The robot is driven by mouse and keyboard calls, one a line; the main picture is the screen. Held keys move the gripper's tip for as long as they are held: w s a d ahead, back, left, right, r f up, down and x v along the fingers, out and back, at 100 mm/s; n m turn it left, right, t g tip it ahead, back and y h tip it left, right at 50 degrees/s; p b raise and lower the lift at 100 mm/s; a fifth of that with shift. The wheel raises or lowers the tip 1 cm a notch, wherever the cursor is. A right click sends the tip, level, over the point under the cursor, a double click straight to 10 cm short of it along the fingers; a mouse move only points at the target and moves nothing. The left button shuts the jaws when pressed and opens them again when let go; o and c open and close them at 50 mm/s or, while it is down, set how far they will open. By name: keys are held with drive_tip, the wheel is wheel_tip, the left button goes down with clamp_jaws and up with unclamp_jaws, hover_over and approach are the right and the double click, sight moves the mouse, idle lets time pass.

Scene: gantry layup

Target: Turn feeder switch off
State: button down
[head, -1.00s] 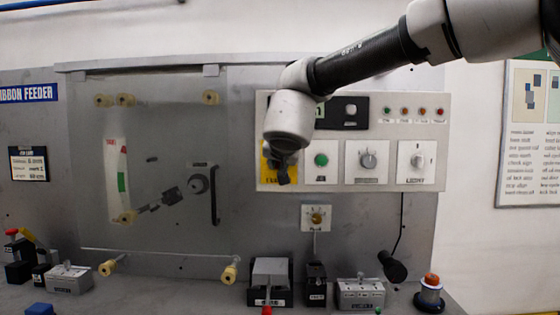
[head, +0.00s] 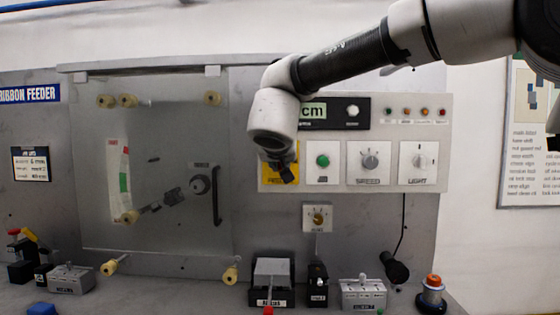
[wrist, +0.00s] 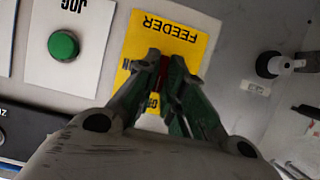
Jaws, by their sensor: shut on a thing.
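The yellow feeder switch plate (head: 292,158) is at the left end of the white control panel in the head view, partly hidden by my gripper. It fills the middle of the wrist view, where the yellow plate (wrist: 188,36) reads FEEDER upside down. My gripper (wrist: 163,58) is over the middle of the plate with its fingers close together.
A green JOG button (head: 323,160), a SPEED knob (head: 369,161) and a LIGHT switch (head: 419,160) sit to the right on the panel. A clear door with a handle (head: 216,195) is at left. Several small boxes stand along the ledge below.

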drive_tip(key=shift+r, duration=0.15)
drive_tip(key=c, duration=1.5)
unclamp_jaws()
drive_tip(key=shift+w, duration=0.1)
drive_tip(key=v, duration=1.2)
